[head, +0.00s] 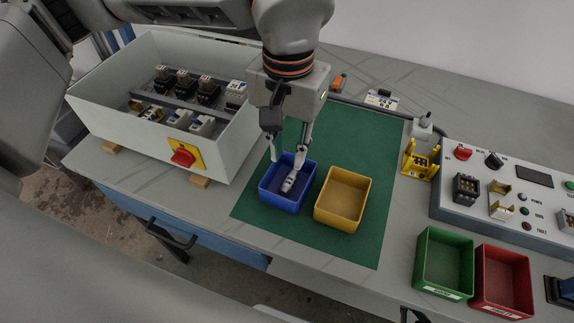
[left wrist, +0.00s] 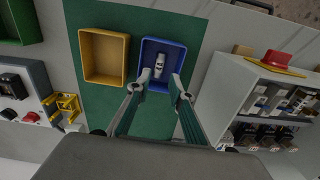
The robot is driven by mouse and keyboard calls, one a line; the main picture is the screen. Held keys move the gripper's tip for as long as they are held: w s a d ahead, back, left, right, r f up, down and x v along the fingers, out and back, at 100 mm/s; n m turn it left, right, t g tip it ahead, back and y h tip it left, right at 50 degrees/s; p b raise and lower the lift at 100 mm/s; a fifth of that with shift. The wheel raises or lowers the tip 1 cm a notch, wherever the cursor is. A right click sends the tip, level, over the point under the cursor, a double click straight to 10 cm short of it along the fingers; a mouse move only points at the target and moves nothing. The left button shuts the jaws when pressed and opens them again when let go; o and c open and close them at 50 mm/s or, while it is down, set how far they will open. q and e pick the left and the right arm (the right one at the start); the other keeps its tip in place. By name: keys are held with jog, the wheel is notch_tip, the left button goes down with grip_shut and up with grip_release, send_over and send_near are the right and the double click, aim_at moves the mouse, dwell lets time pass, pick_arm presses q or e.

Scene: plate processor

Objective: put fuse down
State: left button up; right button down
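The fuse (head: 289,182), a small whitish cylinder, is inside the blue bin (head: 279,201) on the green mat. In the left wrist view the fuse (left wrist: 160,66) lies within the blue bin (left wrist: 181,51), beyond the fingertips. My left gripper (head: 287,160) is over the blue bin, pointing down. Its two fingers are spread apart, and the left wrist view shows an empty gap between them (left wrist: 158,88). The fuse seems clear of both fingers. My right gripper is not in view.
A yellow bin (head: 342,202) stands right beside the blue bin. A white enclosure with a red switch (head: 183,156) stands to the left. A yellow fixture (head: 421,164), a control panel (head: 458,207), and green (head: 445,263) and red (head: 502,281) bins are on the right. The mat's front (head: 300,235) is clear.

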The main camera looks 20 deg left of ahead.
pick_arm(q)
jog(key=shift+r, duration=1.65)
